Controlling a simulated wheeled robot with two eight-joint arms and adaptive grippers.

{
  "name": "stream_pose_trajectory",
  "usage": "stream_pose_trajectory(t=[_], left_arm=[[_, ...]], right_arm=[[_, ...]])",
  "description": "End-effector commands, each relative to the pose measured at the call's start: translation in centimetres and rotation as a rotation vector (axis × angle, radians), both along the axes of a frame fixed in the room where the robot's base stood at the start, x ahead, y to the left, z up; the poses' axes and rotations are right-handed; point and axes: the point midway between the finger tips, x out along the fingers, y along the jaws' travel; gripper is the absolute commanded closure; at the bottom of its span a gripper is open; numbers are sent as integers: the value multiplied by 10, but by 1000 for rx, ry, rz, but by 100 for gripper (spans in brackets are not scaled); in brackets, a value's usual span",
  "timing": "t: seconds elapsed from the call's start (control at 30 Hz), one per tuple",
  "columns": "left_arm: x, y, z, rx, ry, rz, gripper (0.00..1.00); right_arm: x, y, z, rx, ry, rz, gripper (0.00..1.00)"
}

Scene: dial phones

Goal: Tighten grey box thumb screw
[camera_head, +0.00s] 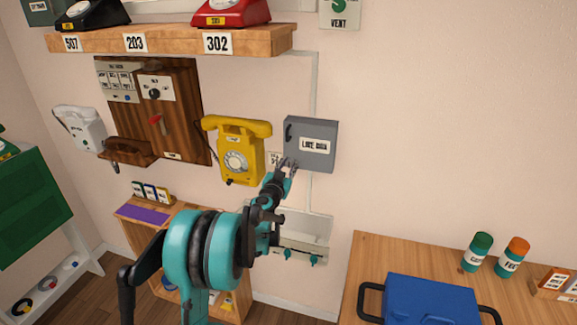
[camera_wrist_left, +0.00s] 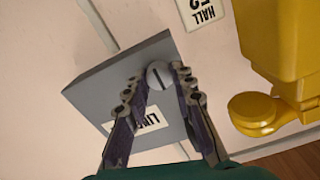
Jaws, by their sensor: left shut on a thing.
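The grey box (camera_head: 325,131), labelled "LINE BOX", is fixed to the wall right of the yellow phone. It also shows tilted in the left wrist view (camera_wrist_left: 100,92). The thumb screw (camera_wrist_left: 158,75) is a round grey head with a dark slot, near one edge of the box front. My left gripper (camera_head: 288,165) reaches up to the lower left of the box. In the left wrist view its fingertips (camera_wrist_left: 161,78) sit on both sides of the screw head, shut on it. In the head view the screw is hidden by the gripper. My right gripper is not in view.
The yellow phone (camera_head: 240,150) hangs close to the left of my gripper. A "HALL" label (camera_wrist_left: 202,12) is on the wall beside the box. A wooden shelf (camera_head: 170,40) is above. A blue case (camera_head: 430,302) rests on the table (camera_head: 375,255) at lower right.

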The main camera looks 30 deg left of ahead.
Motion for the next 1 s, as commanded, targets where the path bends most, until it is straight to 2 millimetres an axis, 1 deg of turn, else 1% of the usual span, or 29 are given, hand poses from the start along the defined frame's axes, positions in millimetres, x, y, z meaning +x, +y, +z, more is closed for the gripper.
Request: stream_pose_trajectory(t=[0.03,0.07,0.1,0.13,0.43,0.57,0.67,0.9,1.0], left_arm=[[0,0,0,0,0,0,100],[0,0,0,0,0,0,70],[0,0,0,0,0,0,60],[0,0,0,0,0,0,54],[-1,0,0,-1,0,0,54],[-11,-2,0,-1,0,0,54],[-29,-6,0,-1,0,1,54],[-80,-19,0,0,0,1,54],[-97,-23,0,0,0,1,54]], right_arm=[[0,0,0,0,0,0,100],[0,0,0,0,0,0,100],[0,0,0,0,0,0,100],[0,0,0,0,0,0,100],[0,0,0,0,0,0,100],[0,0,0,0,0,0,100],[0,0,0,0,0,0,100],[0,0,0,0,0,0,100],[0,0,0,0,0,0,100]])
